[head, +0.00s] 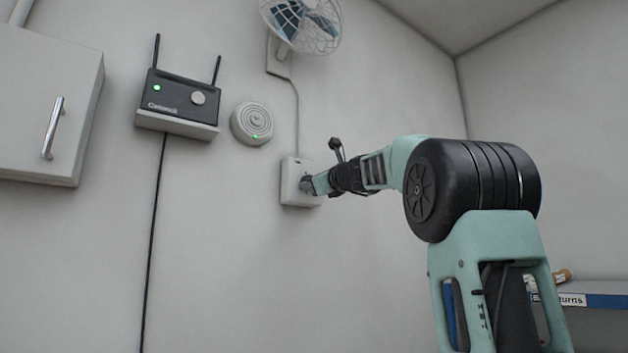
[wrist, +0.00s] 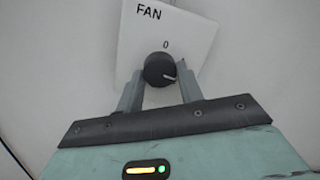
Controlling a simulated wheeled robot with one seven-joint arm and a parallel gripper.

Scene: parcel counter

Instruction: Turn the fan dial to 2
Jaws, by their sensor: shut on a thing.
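The fan dial is a black round knob (wrist: 160,69) on a white plate marked FAN (wrist: 185,33) in the wrist view. A 0 is printed above the knob. A light pointer line on the knob points to the right, slightly down; no other numbers can be read. My gripper (wrist: 159,88) is shut on the knob, one finger on each side. In the head view the white control box (head: 291,183) is on the wall, with my gripper (head: 308,184) at its front covering most of the dial.
A wall fan (head: 303,24) hangs above the box, joined by a cable. A round white device (head: 252,124) and a black box with antennas (head: 180,98) are to the left. A cabinet (head: 45,95) is at far left. A shelf (head: 600,300) is low at right.

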